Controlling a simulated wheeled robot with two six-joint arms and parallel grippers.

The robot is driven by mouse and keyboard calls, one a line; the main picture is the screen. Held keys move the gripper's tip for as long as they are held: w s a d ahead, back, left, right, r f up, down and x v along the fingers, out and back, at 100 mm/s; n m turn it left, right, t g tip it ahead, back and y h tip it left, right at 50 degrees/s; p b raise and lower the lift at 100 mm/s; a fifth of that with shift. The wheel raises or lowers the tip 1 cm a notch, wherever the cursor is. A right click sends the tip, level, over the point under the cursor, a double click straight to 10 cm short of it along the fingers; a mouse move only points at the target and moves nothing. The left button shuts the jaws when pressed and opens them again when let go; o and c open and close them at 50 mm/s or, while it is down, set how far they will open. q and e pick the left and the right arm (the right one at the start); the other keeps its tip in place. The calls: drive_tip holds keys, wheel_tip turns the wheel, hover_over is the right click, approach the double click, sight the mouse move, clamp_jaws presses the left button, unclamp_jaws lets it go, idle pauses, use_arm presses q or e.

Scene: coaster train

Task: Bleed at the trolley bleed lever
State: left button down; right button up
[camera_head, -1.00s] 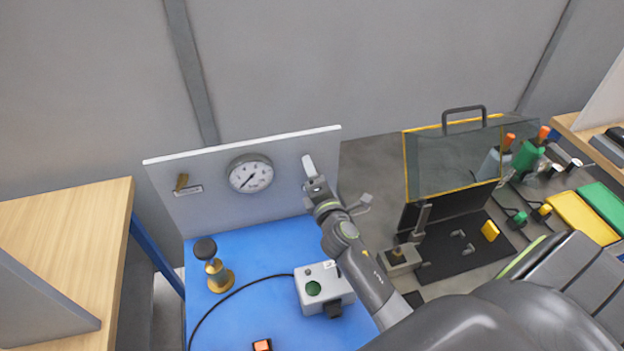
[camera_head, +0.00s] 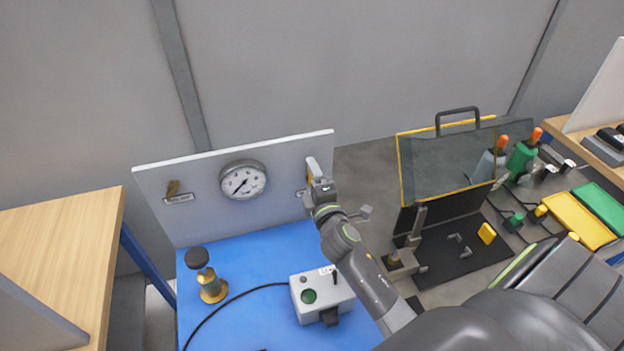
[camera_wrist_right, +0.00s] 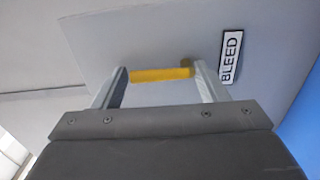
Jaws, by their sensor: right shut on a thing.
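The bleed lever (camera_wrist_right: 160,75) is a yellow bar on the upright white panel, beside a black-and-white BLEED label (camera_wrist_right: 232,57) in the right wrist view. My right gripper (camera_wrist_right: 160,82) is shut on the lever, with one finger at each end of the yellow part. In the head view my right gripper (camera_head: 313,172) is at the right end of the white panel (camera_head: 215,217) and hides most of the lever and its label. My left gripper is in neither view.
A round gauge (camera_head: 243,180) and a small brass lever (camera_head: 173,188) are on the panel. Below, the blue trolley top (camera_head: 245,257) bears a black-knobbed brass valve (camera_head: 208,278) and a grey box with a green button (camera_head: 322,295). A yellow-framed clear guard (camera_head: 447,165) stands at right.

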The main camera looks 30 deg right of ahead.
drive_tip(key=o, duration=1)
drive_tip(key=shift+s, duration=0.15)
drive_tip(key=v, duration=1.7)
drive_tip(key=shift+s, duration=0.15)
